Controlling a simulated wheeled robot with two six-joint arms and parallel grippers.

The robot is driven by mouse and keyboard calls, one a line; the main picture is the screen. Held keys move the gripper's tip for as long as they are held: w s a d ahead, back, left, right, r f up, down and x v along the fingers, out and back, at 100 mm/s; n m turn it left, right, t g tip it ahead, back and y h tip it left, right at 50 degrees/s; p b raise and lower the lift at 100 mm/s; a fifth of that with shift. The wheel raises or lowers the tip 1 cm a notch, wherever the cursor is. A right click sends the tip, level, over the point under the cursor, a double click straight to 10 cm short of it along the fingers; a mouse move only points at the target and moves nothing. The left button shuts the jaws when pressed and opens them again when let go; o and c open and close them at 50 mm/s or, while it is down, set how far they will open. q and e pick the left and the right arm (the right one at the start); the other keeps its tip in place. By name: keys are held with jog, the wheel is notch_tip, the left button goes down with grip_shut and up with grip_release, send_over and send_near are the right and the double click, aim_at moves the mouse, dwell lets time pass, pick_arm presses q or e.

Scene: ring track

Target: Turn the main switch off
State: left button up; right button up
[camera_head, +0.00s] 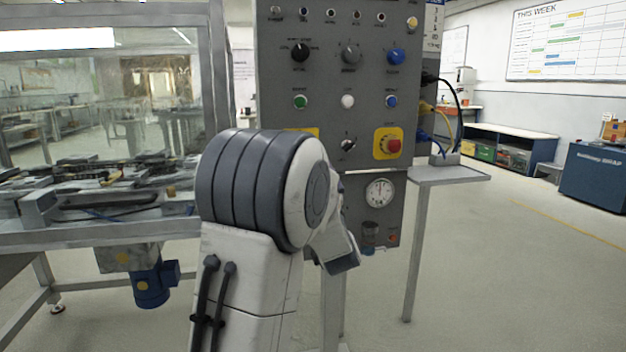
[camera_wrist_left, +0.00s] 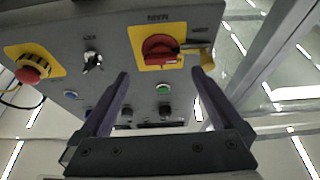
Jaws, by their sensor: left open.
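The main switch (camera_wrist_left: 160,49) is a red rotary handle on a yellow plate on the grey control panel, at the top middle of the left wrist view. Its red grip lies roughly sideways in that picture. In the head view, my arm hides the switch, and only the top edge of a yellow plate (camera_head: 305,131) shows above it. My left gripper (camera_wrist_left: 160,73) is open and empty, its fingertips pointing at the panel on either side of the switch, apparently short of it. The head view hides this gripper behind my arm. My right gripper is not in view.
A brass-yellow piece (camera_wrist_left: 203,52) sticks out beside the switch. A glazed machine frame (camera_head: 216,70) stands left of the panel. Open floor lies right.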

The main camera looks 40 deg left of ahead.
pick_arm(q)
jog(key=shift+v, duration=2.05)
jog(key=w+d+f+m+h, duration=0.1)
jog(key=d+f+m+h, duration=0.25)
jog(key=d+h, duration=0.4)
jog(key=d+f+m+h, duration=0.3)
jog(key=d+f+h, duration=0.15)
jog(key=d, duration=0.55)
jog(key=w+d+f+m+h, duration=0.1)
jog(key=d+f+m+h, duration=0.3)
jog(key=d, duration=0.5)
jog(key=s+d+f+m+g+h, duration=0.2)
jog(key=s+d+f+g, duration=0.35)
jog(key=s, duration=0.35)
jog(key=s+d+f+m+g+h, duration=0.2)
jog(key=s+d+f+g+h, duration=0.15)
jog(key=s+d, duration=0.4)
jog(key=s+a+f+m+g+y, duration=0.2)
jog(key=s+g, duration=0.1)
jog(key=s, duration=0.5)
jog(key=s+a+f+m+g+y, duration=0.1)
jog(key=s+a+g, duration=0.15)
jog(key=s, duration=0.55)
notch_tip(320, 180, up, 34)
jog(key=p, duration=3.4)
jog(key=shift+w, duration=0.35)
